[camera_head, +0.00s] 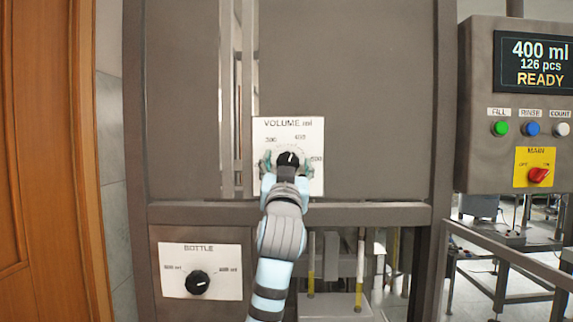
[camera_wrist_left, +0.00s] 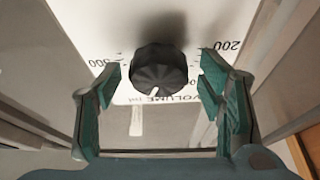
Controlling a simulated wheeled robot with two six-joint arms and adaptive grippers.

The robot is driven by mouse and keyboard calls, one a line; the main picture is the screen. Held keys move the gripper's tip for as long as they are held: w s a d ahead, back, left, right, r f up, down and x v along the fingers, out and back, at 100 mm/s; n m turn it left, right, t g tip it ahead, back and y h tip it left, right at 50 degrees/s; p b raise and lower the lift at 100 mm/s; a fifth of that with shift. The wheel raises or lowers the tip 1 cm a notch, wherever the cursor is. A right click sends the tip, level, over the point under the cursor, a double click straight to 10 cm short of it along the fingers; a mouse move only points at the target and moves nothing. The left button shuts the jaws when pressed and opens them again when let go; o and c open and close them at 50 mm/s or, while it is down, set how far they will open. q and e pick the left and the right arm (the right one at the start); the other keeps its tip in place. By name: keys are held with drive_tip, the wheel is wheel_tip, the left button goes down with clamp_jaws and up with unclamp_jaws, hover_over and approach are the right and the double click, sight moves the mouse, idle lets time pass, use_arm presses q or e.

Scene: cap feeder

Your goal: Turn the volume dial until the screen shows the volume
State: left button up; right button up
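The black volume dial (camera_head: 288,157) sits on a white panel (camera_head: 313,126) labelled VOLUME ml, with marks reading 300, 400 and 500. A white pointer mark shows on the dial and points roughly up, near 400. My left gripper (camera_head: 287,167) is at the dial. In the left wrist view the green fingers of my gripper (camera_wrist_left: 160,90) are open, one on each side of the dial (camera_wrist_left: 158,68), with gaps between fingers and dial. The screen (camera_head: 540,62) reads 400 ml, 126 pcs, READY. My right gripper is not in view.
A bottle dial (camera_head: 198,282) on its own white plate is at lower left. The control box at right has green (camera_head: 500,128), blue (camera_head: 531,129) and white (camera_head: 561,129) buttons and a red main switch (camera_head: 538,175). A grey frame bar (camera_head: 380,214) runs below the volume panel.

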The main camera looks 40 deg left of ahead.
use_arm(q)
drive_tip(key=c, duration=1.1)
drive_tip(key=shift+d, duration=0.1)
